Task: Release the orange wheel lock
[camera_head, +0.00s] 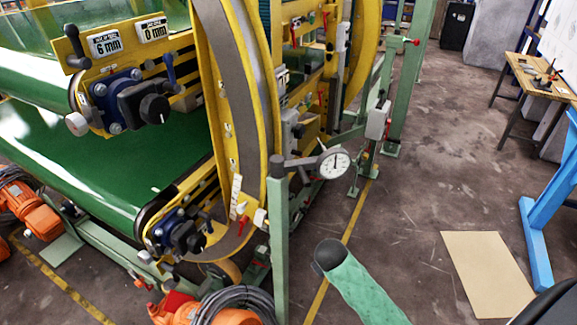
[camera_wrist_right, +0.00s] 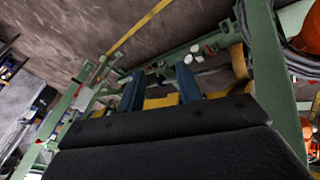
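I cannot pick out the orange wheel lock for certain. A tan-orange wheel (camera_head: 229,268) shows low under the yellow ring (camera_head: 262,110) in the head view, partly hidden by the frame. A similar rounded tan-orange part (camera_wrist_right: 239,61) shows right of the fingers in the right wrist view. My right gripper (camera_wrist_right: 160,84) has its two blue fingers spread apart, with nothing seen held between them. It points toward the green frame and yellow parts; the distance is unclear. My right gripper is not visible in the head view. My left gripper is not in view.
A green post (camera_head: 278,245) with a dial gauge (camera_head: 333,163) stands beside the ring. A coiled dark hose (camera_head: 235,303) and orange motors (camera_head: 30,212) lie low at the left. Open floor lies right of the machine, with a tan board (camera_head: 487,270) and blue stand (camera_head: 543,235).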

